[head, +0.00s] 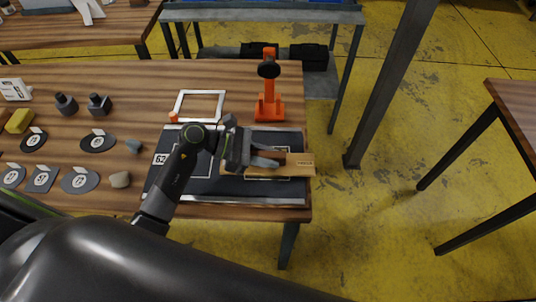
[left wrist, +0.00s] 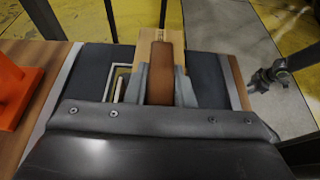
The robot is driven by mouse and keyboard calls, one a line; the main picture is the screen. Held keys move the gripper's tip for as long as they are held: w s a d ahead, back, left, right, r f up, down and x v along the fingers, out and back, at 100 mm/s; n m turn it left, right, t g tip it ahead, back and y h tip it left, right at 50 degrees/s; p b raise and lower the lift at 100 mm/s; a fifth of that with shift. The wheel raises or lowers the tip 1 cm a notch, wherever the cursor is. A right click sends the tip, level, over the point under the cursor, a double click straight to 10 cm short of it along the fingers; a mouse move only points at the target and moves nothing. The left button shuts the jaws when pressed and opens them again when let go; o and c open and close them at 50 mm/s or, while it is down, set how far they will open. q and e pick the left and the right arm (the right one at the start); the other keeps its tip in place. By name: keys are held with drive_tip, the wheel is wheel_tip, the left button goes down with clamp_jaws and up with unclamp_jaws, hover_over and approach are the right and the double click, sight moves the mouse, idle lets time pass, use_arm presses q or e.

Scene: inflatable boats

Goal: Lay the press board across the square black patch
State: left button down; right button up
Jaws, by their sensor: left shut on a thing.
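The press board, a pale wooden board (head: 300,170) with a brown grip (left wrist: 162,70), is held by my left gripper (head: 268,158). The gripper's fingers are shut on the brown grip. The board lies over a white outlined square on the dark sheet (head: 215,184); I cannot tell whether it touches. Part of the outline shows beside the board in the left wrist view (left wrist: 109,84). Any square black patch there is hidden or blends with the dark sheet. My right gripper (left wrist: 268,77) seems to show at the right of the left wrist view, its jaws unclear.
An orange tool (head: 269,100) stands behind the sheet, beside a white frame (head: 201,91). Dark numbered patches (head: 98,142), grey blocks and a stone-like lump (head: 120,179) lie at the left. The table (head: 130,78) ends just right of the sheet, and the board's end reaches past that edge.

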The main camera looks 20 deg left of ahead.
use_arm(q)
drive_tip(key=shift+f, duration=0.1)
drive_tip(key=c, duration=1.4)
unclamp_jaws()
drive_tip(key=shift+o, duration=0.7)
drive_tip(key=shift+r, duration=0.2)
drive_tip(key=shift+a, duration=0.35)
drive_tip(key=b+v, duration=0.3)
drive_tip(key=v, duration=0.6)
drive_tip(key=shift+s+a+r, duration=0.1)
drive_tip(key=shift+s+a, duration=0.1)
drive_tip(key=shift+a, duration=0.1)
drive_tip(key=shift+v, duration=0.85)
